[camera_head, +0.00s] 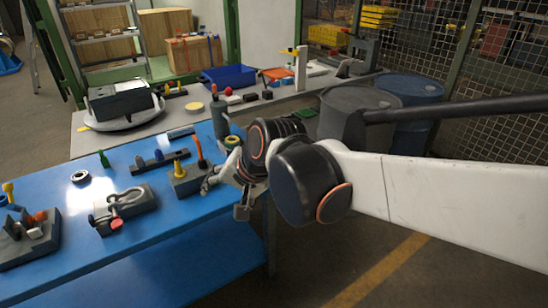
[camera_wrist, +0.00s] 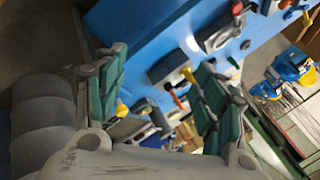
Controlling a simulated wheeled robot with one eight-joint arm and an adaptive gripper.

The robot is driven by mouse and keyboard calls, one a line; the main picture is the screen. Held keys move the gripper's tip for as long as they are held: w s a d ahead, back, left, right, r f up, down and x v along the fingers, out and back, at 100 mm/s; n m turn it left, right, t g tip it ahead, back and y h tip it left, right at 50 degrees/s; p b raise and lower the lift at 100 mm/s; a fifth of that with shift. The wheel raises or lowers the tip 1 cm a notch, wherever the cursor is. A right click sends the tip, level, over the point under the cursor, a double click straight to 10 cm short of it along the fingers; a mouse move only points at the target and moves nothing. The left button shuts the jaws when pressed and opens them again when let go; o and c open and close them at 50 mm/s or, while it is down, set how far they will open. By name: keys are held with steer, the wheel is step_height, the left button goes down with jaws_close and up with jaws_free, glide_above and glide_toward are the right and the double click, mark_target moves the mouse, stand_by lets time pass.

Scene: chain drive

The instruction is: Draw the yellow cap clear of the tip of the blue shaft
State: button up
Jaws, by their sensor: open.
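My gripper (camera_wrist: 160,64) is open in the wrist view, its two teal-padded fingers well apart with nothing held between them. In the head view my gripper (camera_head: 214,180) is small and partly hidden by my wrist, at the right edge of the blue table. Beside it stands a dark block (camera_head: 187,184) with a yellow upright piece (camera_head: 179,167) and an orange-tipped one. The block also shows between and beyond the fingers in the wrist view (camera_wrist: 164,68), with a yellow knob (camera_wrist: 187,75). I cannot tell which yellow piece is the cap; no blue shaft is clearly visible.
The blue table (camera_head: 150,215) also holds a clamp block with a red part (camera_head: 116,224), a black ring (camera_head: 80,176) and a fixture (camera_head: 30,238) at left. A grey bench (camera_head: 190,117) with a blue bin (camera_head: 228,76) lies behind. Barrels (camera_head: 345,118) stand at right.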

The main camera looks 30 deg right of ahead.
steer(key=w+d+f+m+t+y+b, duration=0.1)
steer(key=w+d+f+m, duration=0.15)
steer(key=w+m, duration=0.35)
steer(key=w+d+f+m+t+y, duration=0.1)
steer(key=w+d+f+m, duration=0.1)
steer(key=w+d+m, duration=0.4)
steer(key=w+d+f+m+t, duration=0.1)
steer(key=w+d+f+m, duration=0.25)
steer(key=d, duration=0.25)
steer(key=w+d+f+m+t+h+b, duration=0.1)
steer(key=w+d+f+m, duration=0.15)
steer(key=d+m, duration=0.3)
steer(key=w+d+f+m+t, duration=0.2)
steer(key=w+d+f+m, duration=0.15)
steer(key=d, duration=0.35)
steer(key=b+x, duration=0.1)
steer(key=x, duration=0.3)
steer(key=b+x, duration=0.1)
steer(key=x, duration=0.4)
steer(key=b+x, duration=0.2)
steer(key=x, duration=0.2)
steer(key=shift+w+d+r, duration=0.1)
steer(key=shift+w+r, duration=0.15)
steer(key=shift+w, duration=0.15)
steer(key=c, duration=1.2)
